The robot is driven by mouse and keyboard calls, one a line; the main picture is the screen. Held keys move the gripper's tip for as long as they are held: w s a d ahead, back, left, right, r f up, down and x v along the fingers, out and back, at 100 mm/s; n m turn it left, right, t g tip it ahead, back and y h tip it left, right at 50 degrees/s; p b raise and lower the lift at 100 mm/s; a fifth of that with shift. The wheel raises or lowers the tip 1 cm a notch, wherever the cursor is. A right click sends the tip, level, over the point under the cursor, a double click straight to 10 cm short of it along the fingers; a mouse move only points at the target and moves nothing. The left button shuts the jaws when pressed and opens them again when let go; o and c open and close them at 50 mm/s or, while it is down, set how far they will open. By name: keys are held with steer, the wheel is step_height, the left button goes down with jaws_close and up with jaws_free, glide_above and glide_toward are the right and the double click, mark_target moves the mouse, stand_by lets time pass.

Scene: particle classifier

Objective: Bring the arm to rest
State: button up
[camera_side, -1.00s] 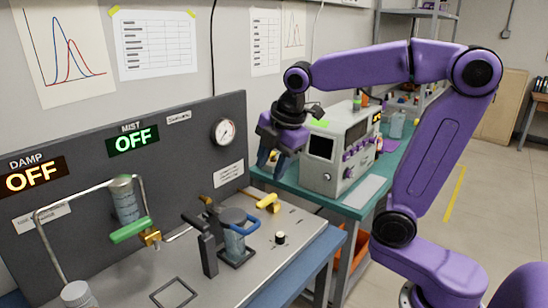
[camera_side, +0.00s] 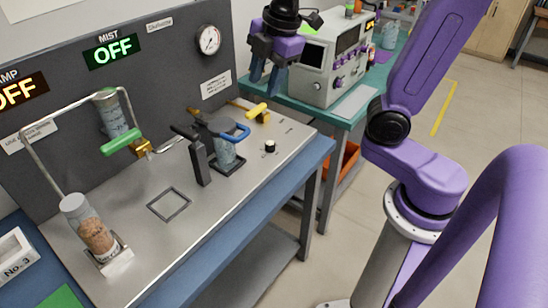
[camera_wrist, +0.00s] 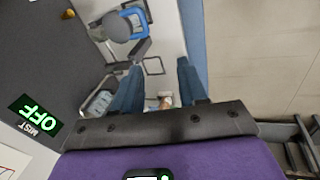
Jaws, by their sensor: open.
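My gripper (camera_side: 264,84) hangs pointing down in the air, near the right end of the grey back panel (camera_side: 168,80) and left of the grey instrument box. Its two blue fingers are apart with nothing between them. In the wrist view my gripper (camera_wrist: 158,68) is also open and empty, with the metal bench top seen beyond the fingers. My fingers appear clear of the bench and its fittings.
The metal bench (camera_side: 235,185) carries a jar of brown grains (camera_side: 95,235), a green handle (camera_side: 121,142), a black post (camera_side: 199,160) and a blue-handled vessel (camera_side: 223,152). The grey instrument box (camera_side: 318,85) stands on a teal table. Both visible displays read OFF.

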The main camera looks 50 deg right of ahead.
steer(key=s+f+m+g, duration=0.1)
steer(key=s+f, duration=0.4)
steer(key=s, duration=0.5)
steer(key=s+f+m+g, duration=0.2)
steer(key=s+f, duration=0.3)
steer(key=s, duration=0.5)
steer(key=shift+m, duration=0.7)
